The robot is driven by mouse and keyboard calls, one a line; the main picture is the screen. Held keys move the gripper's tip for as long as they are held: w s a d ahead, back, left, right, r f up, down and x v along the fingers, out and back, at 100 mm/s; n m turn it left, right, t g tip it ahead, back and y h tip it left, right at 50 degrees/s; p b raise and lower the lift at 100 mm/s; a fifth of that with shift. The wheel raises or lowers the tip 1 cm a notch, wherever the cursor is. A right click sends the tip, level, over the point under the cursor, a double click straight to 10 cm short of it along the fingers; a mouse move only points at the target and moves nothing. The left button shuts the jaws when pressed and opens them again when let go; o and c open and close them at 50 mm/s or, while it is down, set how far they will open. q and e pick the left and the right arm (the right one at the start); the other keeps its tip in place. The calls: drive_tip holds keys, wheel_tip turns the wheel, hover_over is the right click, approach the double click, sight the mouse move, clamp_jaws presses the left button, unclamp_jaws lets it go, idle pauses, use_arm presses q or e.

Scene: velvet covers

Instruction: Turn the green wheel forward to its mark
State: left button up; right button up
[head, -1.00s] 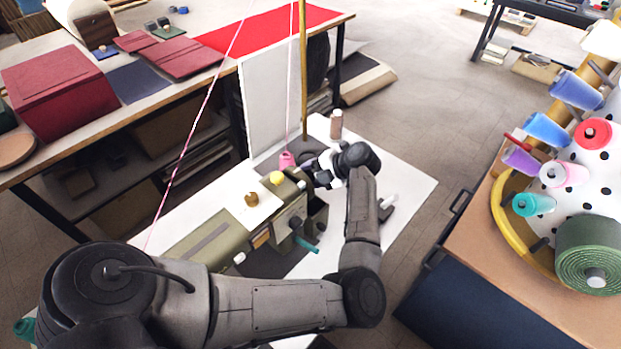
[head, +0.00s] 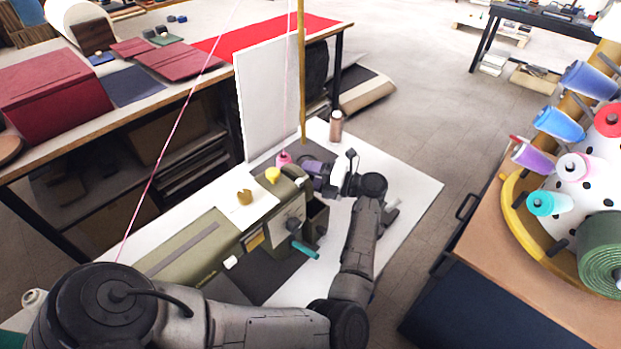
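An olive-green sewing machine (head: 225,245) stands on the white table, its end facing the lower right. A small grey round part (head: 292,223) and a teal handle (head: 304,249) stick out from that end. I cannot make out for certain which part is the green wheel, nor any mark. My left arm reaches in from the lower left. Its gripper (head: 328,178) is at the machine's far right end, beyond the teal handle and apart from it. A purple piece (head: 312,167) shows beside the gripper; whether they touch is unclear. The fingers are too small and hidden to read. My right gripper is out of view.
A pink thread runs above the machine beside a brass pole (head: 301,70). A brown spool (head: 336,126) stands behind the gripper. A white panel (head: 266,98) rises behind. Thread cones and a dark green roll (head: 604,252) are at right. The white table's right side is clear.

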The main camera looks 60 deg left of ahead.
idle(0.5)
use_arm(q)
drive_tip(key=o, duration=0.9)
drive_tip(key=shift+b+v, duration=0.5)
drive_tip(key=shift+v, duration=6.35)
drive_tip(key=shift+f, duration=0.2)
